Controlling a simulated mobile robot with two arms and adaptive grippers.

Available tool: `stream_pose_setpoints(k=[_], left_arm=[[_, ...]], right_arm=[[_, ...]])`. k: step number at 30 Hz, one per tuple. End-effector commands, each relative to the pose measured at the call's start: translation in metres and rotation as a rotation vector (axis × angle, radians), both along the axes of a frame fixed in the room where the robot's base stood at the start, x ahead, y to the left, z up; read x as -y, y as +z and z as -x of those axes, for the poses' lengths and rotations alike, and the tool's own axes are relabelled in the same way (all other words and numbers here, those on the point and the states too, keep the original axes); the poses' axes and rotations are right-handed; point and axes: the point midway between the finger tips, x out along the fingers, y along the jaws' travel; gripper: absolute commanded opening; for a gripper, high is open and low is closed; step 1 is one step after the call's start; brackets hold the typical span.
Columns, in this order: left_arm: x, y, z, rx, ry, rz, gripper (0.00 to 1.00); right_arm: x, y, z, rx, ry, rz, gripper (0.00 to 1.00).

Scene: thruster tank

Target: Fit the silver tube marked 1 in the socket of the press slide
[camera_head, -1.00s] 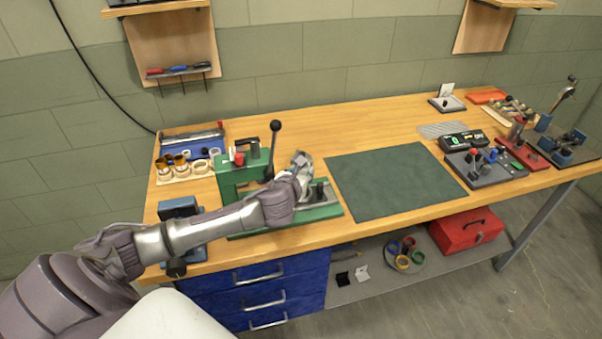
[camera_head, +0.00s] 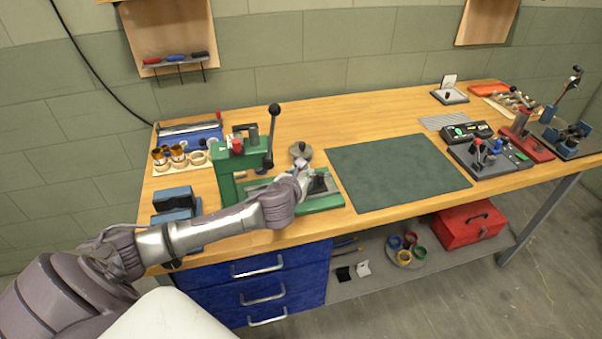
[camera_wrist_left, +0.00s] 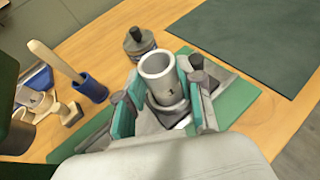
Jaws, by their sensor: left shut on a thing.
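In the left wrist view a silver tube (camera_wrist_left: 158,78) stands roughly upright between the teal-padded fingers of my left gripper (camera_wrist_left: 160,100), which is shut on it. A small dark mark shows on its side, but I cannot read it. The tube is above the grey slide area of the green press (camera_head: 228,172). Its lower end is partly hidden, so I cannot tell whether it is in the socket. In the head view my left gripper (camera_head: 300,172) is over the press's green base, right of the lever (camera_head: 271,140), and hides the tube. My right gripper is out of view.
A grey round part with a knob (camera_head: 300,151) stands just behind the gripper. A wooden holder with rings (camera_head: 180,162) and a blue tray (camera_head: 190,136) are at the left. A green mat (camera_head: 395,172) lies to the right, with clear wood behind it.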

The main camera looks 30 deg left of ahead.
Motion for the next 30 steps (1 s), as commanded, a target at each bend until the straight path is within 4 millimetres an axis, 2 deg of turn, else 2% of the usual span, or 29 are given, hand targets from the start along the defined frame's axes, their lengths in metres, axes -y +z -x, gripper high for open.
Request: stream_pose_setpoints(k=[1, 2, 7, 16, 20, 30], left_arm=[[0.0, 0.0, 0.0, 0.0, 0.0, 0.0, 0.02], [0.0, 0.0, 0.0, 0.0, 0.0, 0.0, 0.39], [0.0, 0.0, 0.0, 0.0, 0.0, 0.0, 0.66], [0.0, 0.0, 0.001, 0.0, 0.0, 0.0, 0.66], [0.004, 0.004, 0.009, 0.0, -0.002, 0.0, 0.66], [0.024, 0.03, 0.07, -0.001, -0.004, -0.001, 0.66]], right_arm=[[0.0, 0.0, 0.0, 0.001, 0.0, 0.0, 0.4], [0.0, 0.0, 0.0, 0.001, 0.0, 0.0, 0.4], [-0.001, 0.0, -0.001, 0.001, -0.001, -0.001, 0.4], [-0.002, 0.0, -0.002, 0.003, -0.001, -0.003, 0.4], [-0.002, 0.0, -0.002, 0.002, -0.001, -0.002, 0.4], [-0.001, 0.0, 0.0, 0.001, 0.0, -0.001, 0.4]])
